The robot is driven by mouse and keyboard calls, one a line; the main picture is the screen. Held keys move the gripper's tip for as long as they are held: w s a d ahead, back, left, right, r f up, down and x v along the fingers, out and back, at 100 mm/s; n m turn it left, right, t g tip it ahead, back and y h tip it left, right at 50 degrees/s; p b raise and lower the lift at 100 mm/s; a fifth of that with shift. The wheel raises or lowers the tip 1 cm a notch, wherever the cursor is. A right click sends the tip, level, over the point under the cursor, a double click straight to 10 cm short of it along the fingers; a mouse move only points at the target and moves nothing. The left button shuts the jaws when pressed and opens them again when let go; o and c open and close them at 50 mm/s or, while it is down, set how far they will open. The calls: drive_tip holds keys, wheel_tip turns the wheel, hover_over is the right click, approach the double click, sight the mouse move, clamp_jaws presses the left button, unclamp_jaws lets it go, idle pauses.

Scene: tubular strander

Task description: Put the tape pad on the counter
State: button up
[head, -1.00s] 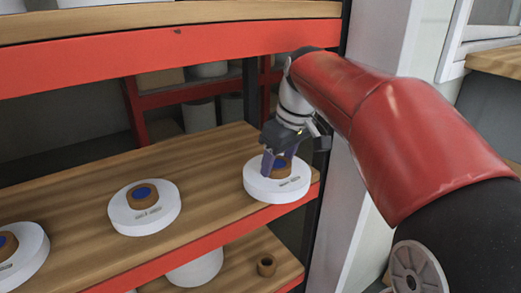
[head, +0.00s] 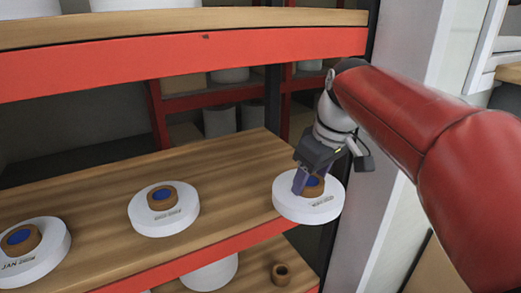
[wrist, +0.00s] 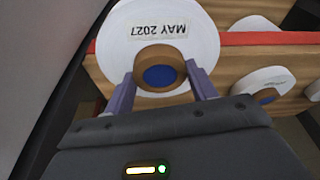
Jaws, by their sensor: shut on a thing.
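The held tape pad (head: 308,207) is a white disc with a brown core ring and blue centre. It is at the right end of the middle shelf, beyond the shelf's front right corner in the head view. My gripper (head: 309,184) is shut on its brown core from above. In the wrist view my gripper (wrist: 163,85) has one finger on each side of the core, and the pad (wrist: 190,50) shows an upside-down "MAY 2027" label. The wooden counter top (head: 509,73) shows only partly at the upper right edge.
Two similar pads stand on the middle shelf (head: 105,180): one in the middle (head: 180,218) and one at left (head: 50,262), labelled "JAN". An upper shelf (head: 180,62) overhangs. A grey-white post (head: 405,130) stands right of the shelf. A brown ring (head: 281,275) lies below.

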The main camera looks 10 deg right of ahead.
drive_tip(key=w+a, duration=0.1)
drive_tip(key=w, duration=0.3)
drive_tip(key=w+a+p, duration=0.1)
drive_tip(key=w, duration=0.3)
drive_tip(key=w+a, duration=0.2)
drive_tip(key=w, duration=0.2)
drive_tip(key=shift+w+p, duration=0.35)
drive_tip(key=shift+p, duration=0.05)
drive_tip(key=shift+w+a, duration=0.2)
drive_tip(key=shift+w, duration=0.3)
drive_tip(key=shift+w+a, duration=0.2)
drive_tip(key=shift+w, duration=0.25)
drive_tip(key=f, duration=0.2)
drive_tip(key=shift+s+f+p, duration=0.2)
drive_tip(key=shift+f+p, duration=0.1)
drive_tip(key=shift+f, duration=0.25)
drive_tip(key=shift+f, duration=0.1)
drive_tip(key=shift+f, duration=0.15)
drive_tip(key=o, duration=1.1)
drive_tip(key=shift+b, duration=0.45)
